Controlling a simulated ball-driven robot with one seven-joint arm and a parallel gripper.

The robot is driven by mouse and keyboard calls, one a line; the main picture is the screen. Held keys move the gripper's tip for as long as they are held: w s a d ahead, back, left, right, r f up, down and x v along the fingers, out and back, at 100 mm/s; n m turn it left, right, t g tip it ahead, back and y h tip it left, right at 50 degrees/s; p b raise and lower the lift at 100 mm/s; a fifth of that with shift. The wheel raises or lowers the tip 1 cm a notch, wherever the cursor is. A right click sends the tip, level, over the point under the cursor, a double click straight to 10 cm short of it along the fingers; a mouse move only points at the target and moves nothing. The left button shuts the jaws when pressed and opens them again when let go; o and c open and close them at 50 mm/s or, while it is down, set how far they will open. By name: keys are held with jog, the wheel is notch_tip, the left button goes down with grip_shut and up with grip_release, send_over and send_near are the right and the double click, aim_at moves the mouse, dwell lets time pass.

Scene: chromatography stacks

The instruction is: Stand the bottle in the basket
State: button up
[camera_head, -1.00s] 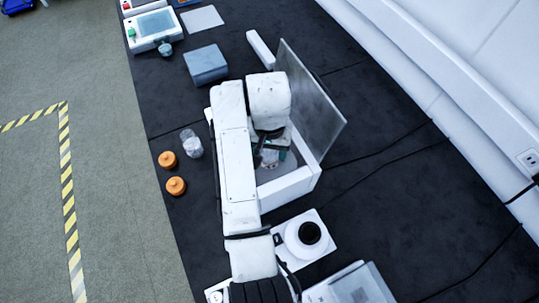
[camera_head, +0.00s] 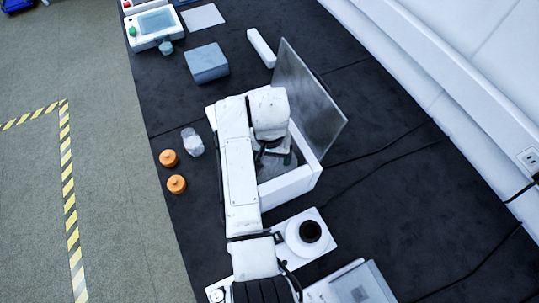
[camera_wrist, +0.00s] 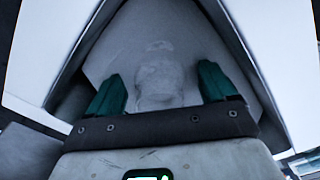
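My gripper (camera_wrist: 160,88) points down into a white open-topped box (camera_head: 290,188), likely the basket, with a tilted grey panel along its right side. In the wrist view, the green fingers are spread wide. A clear bottle (camera_wrist: 160,75) shows between them inside the box, with a gap on both sides. I cannot tell for sure whether it stands or lies. In the head view, my arm hides much of the box's inside. Another clear bottle-like container (camera_head: 192,142) is on the black bench, left of the box.
Two orange lidded pots (camera_head: 176,184) sit near the bench's left edge. A blue-grey block (camera_head: 206,63) and a white bar (camera_head: 261,47) lie beyond the box. A white device with a black knob (camera_head: 310,232) stands nearer. The bench to the right is mostly clear, with cables.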

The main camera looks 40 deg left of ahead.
notch_tip(320, 180, up, 12)
jog(key=shift+r+p, duration=0.15)
jog(key=shift+p, duration=0.3)
dwell(1.4)
